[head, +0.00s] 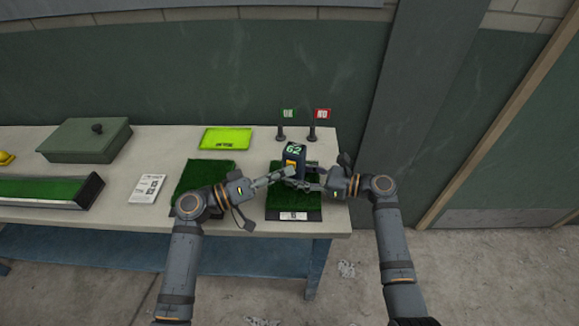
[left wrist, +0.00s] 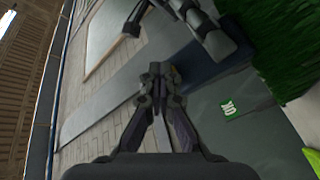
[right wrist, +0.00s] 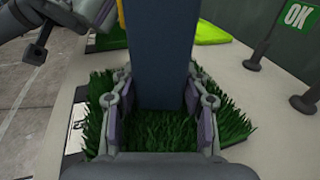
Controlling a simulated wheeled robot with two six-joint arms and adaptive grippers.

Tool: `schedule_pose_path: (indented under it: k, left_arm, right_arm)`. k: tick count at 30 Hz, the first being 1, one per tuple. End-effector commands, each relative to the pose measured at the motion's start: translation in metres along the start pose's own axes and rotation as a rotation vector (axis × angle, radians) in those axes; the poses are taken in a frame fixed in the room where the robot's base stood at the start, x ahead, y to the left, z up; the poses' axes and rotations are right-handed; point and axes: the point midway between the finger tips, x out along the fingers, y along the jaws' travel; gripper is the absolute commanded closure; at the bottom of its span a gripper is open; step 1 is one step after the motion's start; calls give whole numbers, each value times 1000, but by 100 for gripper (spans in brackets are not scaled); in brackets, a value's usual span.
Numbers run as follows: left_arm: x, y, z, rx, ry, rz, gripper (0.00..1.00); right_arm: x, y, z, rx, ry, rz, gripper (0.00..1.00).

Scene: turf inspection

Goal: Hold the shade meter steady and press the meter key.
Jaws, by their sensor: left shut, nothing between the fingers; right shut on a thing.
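The shade meter (head: 295,153) is a dark blue block with a green "62" display on top and a yellow meter key (head: 291,164) on its front. It stands upright over a turf sample (head: 290,204) with a label. My right gripper (head: 306,180) is shut on the meter's body; in the right wrist view the blue body (right wrist: 160,60) is between its fingers. My left gripper (head: 288,173) is shut and empty, its fingertips at the meter's front by the key. Whether they touch the key I cannot tell. In the left wrist view its closed fingertips (left wrist: 157,72) show, with the key largely hidden.
A second turf piece (head: 196,172) lies left of the meter. A yellow-green tray (head: 226,138), green OK flag (head: 288,114) and red NO flag (head: 322,114) stand behind. A label card (head: 148,189), turf tray (head: 40,190) and green box (head: 84,140) are at left.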

Motion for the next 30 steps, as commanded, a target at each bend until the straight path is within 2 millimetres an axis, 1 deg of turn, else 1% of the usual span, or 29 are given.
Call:
schedule_pose_path:
  k: [12,23,30]
  left_arm:
    - [-13,9,9,0,0,-1,100]
    - [-15,11,11,0,0,-1,100]
    - [-31,22,23,0,-2,-2,100]
  right_arm:
    - [0,0,0,0,0,1,73]
    - [0,0,0,0,0,1,73]
    - [0,0,0,0,0,0,73]
